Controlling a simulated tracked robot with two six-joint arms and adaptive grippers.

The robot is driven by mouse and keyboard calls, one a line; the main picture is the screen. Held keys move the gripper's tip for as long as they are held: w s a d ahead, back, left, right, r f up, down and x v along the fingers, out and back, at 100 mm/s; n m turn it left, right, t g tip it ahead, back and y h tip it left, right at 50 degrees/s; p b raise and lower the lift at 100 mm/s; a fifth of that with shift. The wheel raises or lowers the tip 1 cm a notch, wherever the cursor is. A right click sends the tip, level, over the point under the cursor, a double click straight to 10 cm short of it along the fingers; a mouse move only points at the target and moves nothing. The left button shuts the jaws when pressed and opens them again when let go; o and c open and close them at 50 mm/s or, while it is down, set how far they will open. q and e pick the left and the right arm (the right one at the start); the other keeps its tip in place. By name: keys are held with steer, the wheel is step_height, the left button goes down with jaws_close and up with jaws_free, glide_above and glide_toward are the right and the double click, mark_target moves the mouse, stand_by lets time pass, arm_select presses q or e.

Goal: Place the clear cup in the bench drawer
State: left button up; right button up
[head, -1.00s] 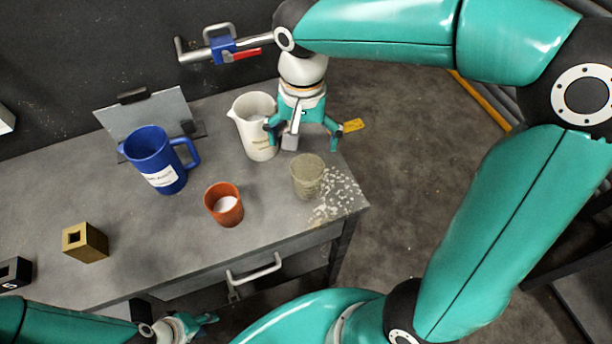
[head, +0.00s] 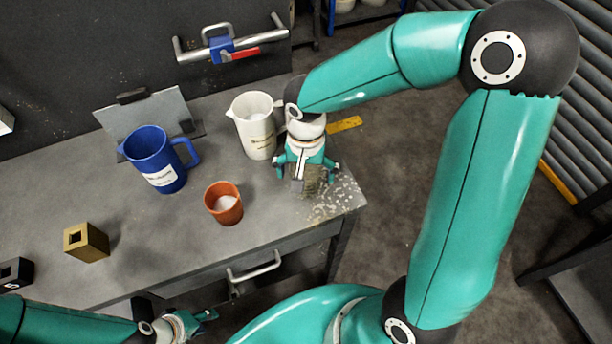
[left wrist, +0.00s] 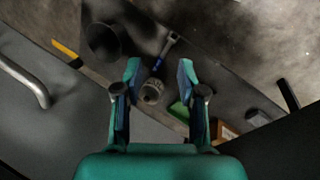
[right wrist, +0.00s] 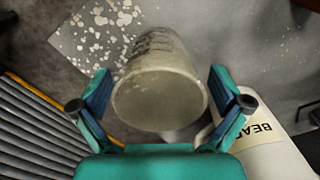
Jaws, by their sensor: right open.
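The clear cup (right wrist: 158,88), cloudy and greyish, stands on the bench (head: 130,275) near its right front corner. In the head view my right gripper (head: 307,178) covers most of it. In the right wrist view my right gripper is open, with a finger on either side of the cup and visible gaps. The bench drawer (head: 205,283) has a grey bar handle (head: 253,269); its front looks flush with the bench. My left gripper (left wrist: 158,68) is open and empty, low in front of the bench, left of the handle in the head view.
A white pitcher (head: 255,128) stands close behind my right gripper. An orange cup (head: 223,203), a blue pitcher (head: 155,160) and a brass block (head: 86,242) are farther left. A clipboard-like plate (head: 150,112) leans at the back. White spots mark the bench corner.

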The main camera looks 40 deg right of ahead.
steer(key=c, duration=1.3)
steer(key=shift+r, duration=0.1)
